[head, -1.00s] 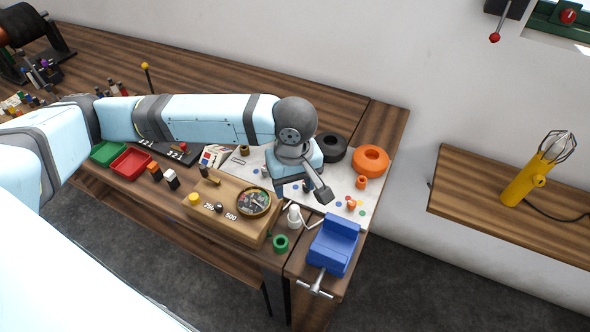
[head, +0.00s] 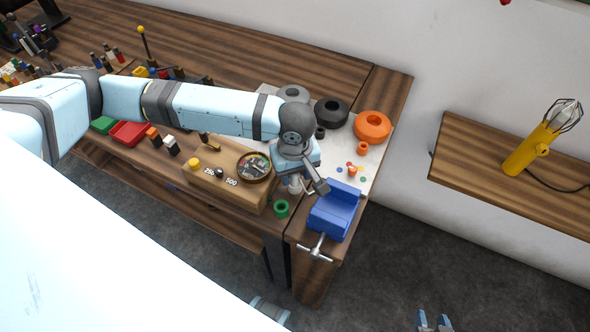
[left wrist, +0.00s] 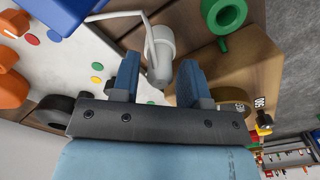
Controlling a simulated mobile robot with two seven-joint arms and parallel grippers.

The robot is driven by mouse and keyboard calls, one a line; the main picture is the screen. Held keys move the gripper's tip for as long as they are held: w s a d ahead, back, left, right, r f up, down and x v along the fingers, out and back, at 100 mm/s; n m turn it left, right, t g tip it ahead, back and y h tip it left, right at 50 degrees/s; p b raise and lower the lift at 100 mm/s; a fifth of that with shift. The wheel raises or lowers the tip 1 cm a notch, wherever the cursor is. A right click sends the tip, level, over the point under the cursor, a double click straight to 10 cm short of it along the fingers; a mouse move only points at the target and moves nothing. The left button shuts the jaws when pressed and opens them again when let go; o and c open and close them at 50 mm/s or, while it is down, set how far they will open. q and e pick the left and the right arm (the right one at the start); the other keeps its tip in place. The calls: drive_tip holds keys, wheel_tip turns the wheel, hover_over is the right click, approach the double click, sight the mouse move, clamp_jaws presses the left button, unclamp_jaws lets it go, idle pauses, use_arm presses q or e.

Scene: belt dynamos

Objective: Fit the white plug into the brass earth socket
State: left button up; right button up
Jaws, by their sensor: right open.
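A plug with a white top and dark lower part (head: 171,144) stands on the bench beside an orange-topped one (head: 153,136). A small brass-coloured fitting (head: 205,138) shows near the wooden box's far left corner; I cannot tell surely whether it is the earth socket. My left gripper (head: 298,172) hangs over the bench's right part, apart from the plug. In the left wrist view (left wrist: 158,80) its fingers are spread, with a white can with a bent wire spout (left wrist: 160,50) seen between and beyond them. My right gripper (head: 434,322) is open and empty at the bottom edge.
The wooden box (head: 205,178) carries a yellow knob and a round brass-rimmed dish (head: 254,167). A blue vise (head: 335,212) and green ring (head: 282,209) stand in front. Orange (head: 372,125) and black rings lie behind. My left arm spans above the bench.

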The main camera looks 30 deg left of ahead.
use_arm(q)
drive_tip(key=c, duration=0.6)
drive_tip(key=shift+r+p, duration=2.3)
drive_tip(key=shift+p, duration=0.95)
use_arm(e)
wheel_tip(320, 180, up, 6)
drive_tip(key=shift+r, duration=0.15)
drive_tip(key=shift+d, duration=0.1)
